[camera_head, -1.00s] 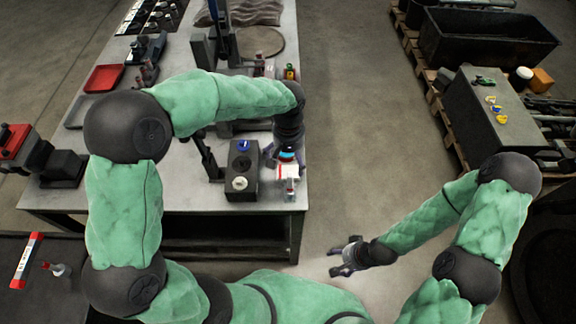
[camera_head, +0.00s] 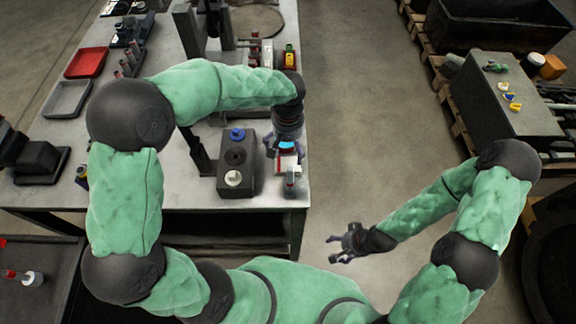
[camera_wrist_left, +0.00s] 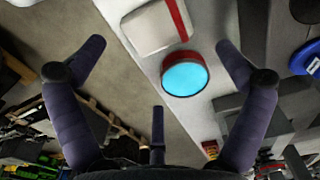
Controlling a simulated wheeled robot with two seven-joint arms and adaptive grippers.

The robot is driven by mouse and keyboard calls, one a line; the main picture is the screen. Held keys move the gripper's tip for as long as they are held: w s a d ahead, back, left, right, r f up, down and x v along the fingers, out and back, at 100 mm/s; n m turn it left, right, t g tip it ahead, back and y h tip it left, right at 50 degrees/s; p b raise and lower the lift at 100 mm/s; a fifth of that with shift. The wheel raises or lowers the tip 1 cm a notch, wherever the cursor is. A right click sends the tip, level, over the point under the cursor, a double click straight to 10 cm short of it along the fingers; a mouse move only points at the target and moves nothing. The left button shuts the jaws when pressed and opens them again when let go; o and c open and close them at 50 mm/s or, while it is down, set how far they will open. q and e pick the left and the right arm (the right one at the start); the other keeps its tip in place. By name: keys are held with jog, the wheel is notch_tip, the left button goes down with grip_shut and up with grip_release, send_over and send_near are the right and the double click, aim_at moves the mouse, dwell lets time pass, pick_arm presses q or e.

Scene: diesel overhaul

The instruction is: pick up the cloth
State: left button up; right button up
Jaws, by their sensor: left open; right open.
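My left gripper (camera_head: 285,150) is open above the right edge of the workbench (camera_head: 185,180). My right gripper (camera_head: 346,243) is open and empty over the floor, right of the bench.
A dark block with blue, black and white knobs (camera_head: 237,167) stands left of my left gripper. A red tray (camera_head: 86,62) and a grey tray (camera_head: 67,99) lie further left. A round mat (camera_head: 262,20) lies at the back. The floor (camera_head: 355,120) right of the bench is clear.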

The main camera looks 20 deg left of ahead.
aim_at(288, 162)
pick_arm(q)
notch_tip(288, 162, down, 2)
jog(key=shift+f, duration=0.2)
jog(key=f, duration=0.1)
jog(key=f+b, duration=0.1)
jog(key=f, duration=0.2)
jog(key=shift+s+f+b, duration=0.2)
jog(key=shift+s+b, duration=0.05)
jog(key=shift+b, duration=0.15)
jog(key=shift+f, duration=0.5)
jog(key=shift+r, duration=0.1)
jog(key=c, duration=1)
jog(key=shift+s, duration=0.1)
jog(key=c, duration=0.3)
